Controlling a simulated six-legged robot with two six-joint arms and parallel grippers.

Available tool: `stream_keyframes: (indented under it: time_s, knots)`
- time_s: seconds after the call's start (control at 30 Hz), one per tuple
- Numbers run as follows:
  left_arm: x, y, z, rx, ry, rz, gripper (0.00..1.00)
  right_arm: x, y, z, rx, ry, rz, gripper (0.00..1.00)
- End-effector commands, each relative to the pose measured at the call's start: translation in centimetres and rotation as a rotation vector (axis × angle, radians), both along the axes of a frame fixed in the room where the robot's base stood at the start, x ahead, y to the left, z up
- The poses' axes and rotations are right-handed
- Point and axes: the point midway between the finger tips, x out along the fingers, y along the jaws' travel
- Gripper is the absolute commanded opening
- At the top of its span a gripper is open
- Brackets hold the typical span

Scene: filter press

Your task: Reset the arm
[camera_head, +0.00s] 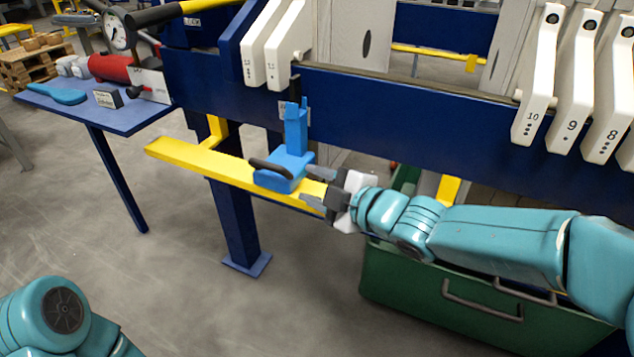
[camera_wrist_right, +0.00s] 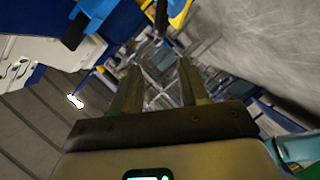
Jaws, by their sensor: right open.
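My right arm reaches in from the right in the head view. Its gripper (camera_head: 314,187) is open and empty, just right of a blue block with a dark handle (camera_head: 287,168) by the yellow rail. The gripper appears apart from the block, though depth is hard to judge. In the right wrist view the two fingers of the gripper (camera_wrist_right: 157,82) stand apart with nothing between them. Only a teal joint of my left arm (camera_head: 62,310) shows at bottom left; its gripper is out of frame.
The yellow rail (camera_head: 190,157) runs below the blue press beam (camera_head: 400,108). White numbered plates (camera_head: 535,85) hang at right. A green bin (camera_head: 440,300) stands under my right arm. A blue side table (camera_head: 120,118) is at left. Floor at lower middle is clear.

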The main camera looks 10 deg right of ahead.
Motion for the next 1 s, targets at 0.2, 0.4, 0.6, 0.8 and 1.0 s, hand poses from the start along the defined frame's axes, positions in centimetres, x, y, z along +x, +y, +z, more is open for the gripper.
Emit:
stream_keyframes:
  time_s: [0.2, 0.4, 0.6, 0.8, 1.0]
  knots:
    - [0.0, 0.0, 0.0, 0.000, 0.000, 0.000, 0.29, -0.2, -0.1, 0.0, 0.000, 0.001, 0.001, 0.44]
    - [0.0, 0.0, 0.0, 0.000, 0.000, 0.000, 0.29, -0.2, -0.1, 0.0, 0.000, 0.001, 0.001, 0.44]
    - [0.0, 0.0, 0.0, 0.000, 0.000, 0.000, 0.29, -0.1, -0.3, -3.8, 0.053, 0.122, -0.037, 0.44]
    - [0.0, 0.0, 0.0, 0.000, 0.000, 0.000, 0.29, -2.6, -1.7, -18.7, 0.273, 0.623, -0.264, 0.44]
    - [0.0, 0.0, 0.0, 0.000, 0.000, 0.000, 0.29, -10.6, -3.3, -32.3, 0.480, 1.134, -0.613, 0.44]
